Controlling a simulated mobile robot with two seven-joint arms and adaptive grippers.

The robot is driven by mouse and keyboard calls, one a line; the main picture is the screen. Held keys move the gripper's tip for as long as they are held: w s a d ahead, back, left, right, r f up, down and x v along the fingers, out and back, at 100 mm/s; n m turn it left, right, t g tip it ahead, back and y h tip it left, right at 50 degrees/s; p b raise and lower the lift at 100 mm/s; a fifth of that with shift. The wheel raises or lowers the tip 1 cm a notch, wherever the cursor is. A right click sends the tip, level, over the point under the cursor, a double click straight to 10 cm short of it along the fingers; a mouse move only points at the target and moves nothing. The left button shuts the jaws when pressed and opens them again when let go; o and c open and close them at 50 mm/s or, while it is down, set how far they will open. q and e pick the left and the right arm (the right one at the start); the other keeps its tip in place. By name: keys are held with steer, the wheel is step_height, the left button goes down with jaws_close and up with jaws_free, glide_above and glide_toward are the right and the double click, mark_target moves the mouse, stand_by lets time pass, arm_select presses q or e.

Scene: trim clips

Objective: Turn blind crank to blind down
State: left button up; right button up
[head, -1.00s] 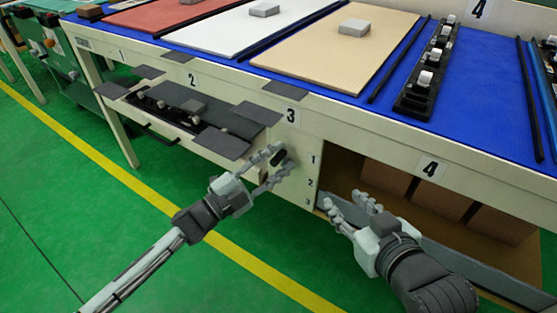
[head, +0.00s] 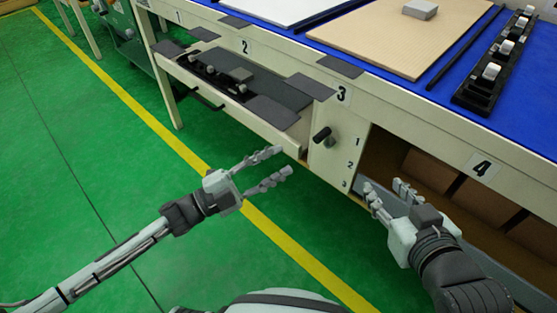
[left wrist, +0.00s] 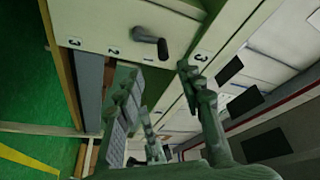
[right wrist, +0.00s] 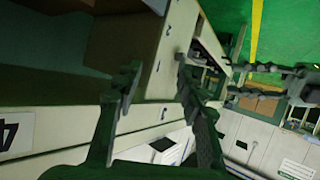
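The crank, a short dark handle (head: 322,135), sits on the cream panel marked 1, 2, 3 under the bench. It also shows in the left wrist view (left wrist: 150,42). My left gripper (head: 284,162) is open and empty, left of the crank and apart from it. My right gripper (head: 386,188) is open and empty in front of the open compartment, right of and below the crank. A grey panel (head: 490,262) runs along the compartment's lower edge. I cannot tell whether it is the blind.
An open drawer (head: 225,112) with black parts and grey flaps juts out left of the crank panel. Brown boxes (head: 430,171) stand in the compartment. The blue bench top (head: 450,110) carries boards and a black clip rail (head: 490,72). Green floor (head: 90,150) is clear at left.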

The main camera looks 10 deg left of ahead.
mark_target(320, 134)
arm_select(q)
steer(key=d+r+n+t+y+p, duration=0.1)
steer(key=n+y+p, duration=0.1)
steer(key=n, duration=0.2)
steer(key=d+r+n+t+y+p, duration=0.1)
steer(key=d+n+y+p, duration=0.1)
steer(key=n, duration=0.3)
steer(key=d+r+n+y+p, duration=0.1)
steer(key=n+y+p, duration=0.1)
steer(key=n, duration=0.3)
steer(key=shift+w+d+t+p, duration=0.3)
steer(key=shift+d+t+p, duration=0.1)
steer(key=shift+p, duration=0.35)
steer(key=x, duration=0.6)
steer(key=shift+f, duration=0.15)
steer(key=shift+w+d, duration=0.4)
steer(key=shift+w, duration=0.2)
arm_select(e)
steer(key=s+d+f+g+h, duration=0.2)
steer(key=s+d+f+g, duration=0.2)
steer(key=f, duration=0.4)
steer(key=s+d+f+m+g+h, duration=0.1)
steer(key=s+d+f+g+h, duration=0.1)
steer(key=s+d+f+g, duration=0.3)
steer(key=shift+s+d+f+m+g, duration=0.3)
steer(key=shift+s+d+f, duration=0.75)
steer(key=shift+d+f, duration=0.8)
steer(key=shift+a+f, duration=0.15)
steer(key=shift+f, duration=0.05)
